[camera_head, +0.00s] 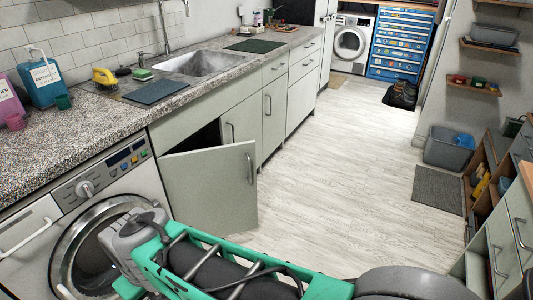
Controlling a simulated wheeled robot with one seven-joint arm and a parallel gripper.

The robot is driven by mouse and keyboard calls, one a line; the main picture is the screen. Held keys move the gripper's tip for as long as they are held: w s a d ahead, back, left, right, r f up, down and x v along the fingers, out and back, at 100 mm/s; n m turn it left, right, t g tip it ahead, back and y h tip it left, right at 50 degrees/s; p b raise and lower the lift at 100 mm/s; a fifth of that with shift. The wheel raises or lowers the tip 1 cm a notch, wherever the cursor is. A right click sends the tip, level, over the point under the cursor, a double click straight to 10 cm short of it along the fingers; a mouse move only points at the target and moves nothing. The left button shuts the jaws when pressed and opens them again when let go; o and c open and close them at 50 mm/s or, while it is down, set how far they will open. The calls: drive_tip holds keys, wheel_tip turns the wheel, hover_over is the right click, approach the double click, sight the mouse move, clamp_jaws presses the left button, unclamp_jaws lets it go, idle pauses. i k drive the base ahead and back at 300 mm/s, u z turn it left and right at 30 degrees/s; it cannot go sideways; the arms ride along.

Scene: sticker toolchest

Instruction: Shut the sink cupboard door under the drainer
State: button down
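The pale green sink cupboard door (208,190) stands open, swung out over the floor beside the washing machine. Its left edge is at the cabinet, and its free edge with a bar handle (249,169) points right into the aisle. A dark gap of the cupboard inside (205,138) shows above the door. The drainer (112,86) is on the counter above, left of the metal sink (205,63). Green and grey parts of my arm cross the bottom of the view. My gripper cannot be made out, and the door's lower edge is partly hidden.
A washing machine (60,222) stands left of the door. Closed cupboards (274,118) continue to its right. The pale wood floor (335,170) is clear in the aisle. Wooden shelving (481,185), a grey bin (447,148) and a dark mat (438,190) line the right side.

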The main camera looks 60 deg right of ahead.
sight(212, 191)
drive_tip(key=z, duration=1.6)
drive_tip(key=i, duration=0.75)
drive_tip(key=u, duration=1.55)
